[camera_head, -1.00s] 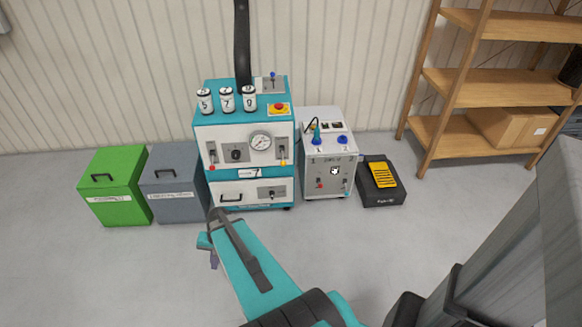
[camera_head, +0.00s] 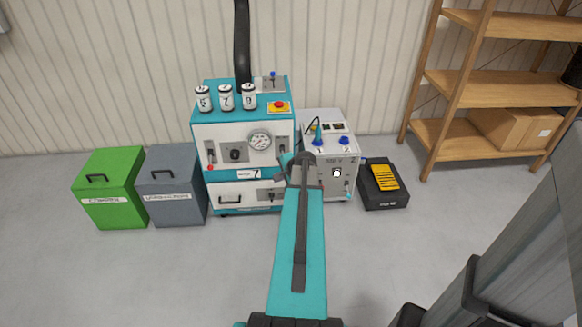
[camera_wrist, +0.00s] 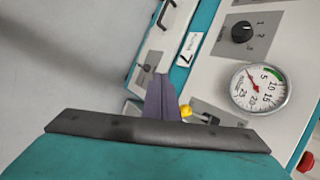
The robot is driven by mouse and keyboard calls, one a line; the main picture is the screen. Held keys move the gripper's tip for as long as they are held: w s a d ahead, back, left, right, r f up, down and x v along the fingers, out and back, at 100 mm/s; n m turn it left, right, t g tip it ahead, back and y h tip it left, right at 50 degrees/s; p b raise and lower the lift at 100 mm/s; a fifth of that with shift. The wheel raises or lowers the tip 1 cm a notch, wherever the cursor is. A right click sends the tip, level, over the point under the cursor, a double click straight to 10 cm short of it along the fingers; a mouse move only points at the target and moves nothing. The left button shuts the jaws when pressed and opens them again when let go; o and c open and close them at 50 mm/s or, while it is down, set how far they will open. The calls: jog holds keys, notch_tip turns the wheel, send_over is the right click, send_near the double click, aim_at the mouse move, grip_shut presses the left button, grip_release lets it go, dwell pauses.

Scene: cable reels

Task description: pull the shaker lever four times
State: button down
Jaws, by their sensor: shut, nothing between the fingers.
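A teal and white machine (camera_head: 222,133) stands against the wall. In the wrist view a lever with a yellow knob (camera_wrist: 186,112) sits on a grey plate on its front, beside the round gauge (camera_wrist: 260,88). My gripper (camera_wrist: 162,95) has its purple fingers shut and empty. The fingertips appear close beside the yellow knob; I cannot tell whether they touch. In the head view my gripper (camera_head: 281,177) is in front of the machine's right side, and my arm hides the yellow knob. A red-knobbed lever (camera_head: 210,166) is at the front left. No readable label names the shaker lever.
Several numbered cans (camera_head: 227,98) and a red stop button (camera_head: 279,105) are on top. A grey cabinet (camera_head: 342,165) stands close on the right, then a black and yellow pedal (camera_head: 384,178). Green (camera_head: 112,190) and grey (camera_head: 171,187) bins stand left. Floor in front is open.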

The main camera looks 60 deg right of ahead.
jog(key=s+d+r+m+h, duration=0.1)
jog(key=s+d+r, duration=0.1)
jog(key=d, duration=0.3)
jog(key=s+d+r+m+h+b, duration=0.1)
jog(key=s+d+r+m, duration=0.1)
jog(key=s+d, duration=0.3)
jog(key=shift+s+d+r+t, duration=0.2)
jog(key=shift+r+t, duration=0.1)
jog(key=shift+r, duration=0.25)
jog(key=shift+w+f, duration=0.1)
jog(key=shift+b+x, duration=0.85)
jog(key=shift+x, duration=4.15)
jog(key=shift+w+a+r, duration=0.4)
jog(key=shift+a+r, duration=0.1)
jog(key=shift+a, duration=0.3)
jog(key=shift+w+a+r, duration=0.35)
jog(key=shift+a+r, duration=0.1)
jog(key=shift+a, duration=0.35)
jog(key=shift+s+d+r+p, duration=0.15)
jog(key=shift+r+p, duration=0.1)
jog(key=shift+p, duration=0.25)
jog(key=shift+p, duration=0.45)
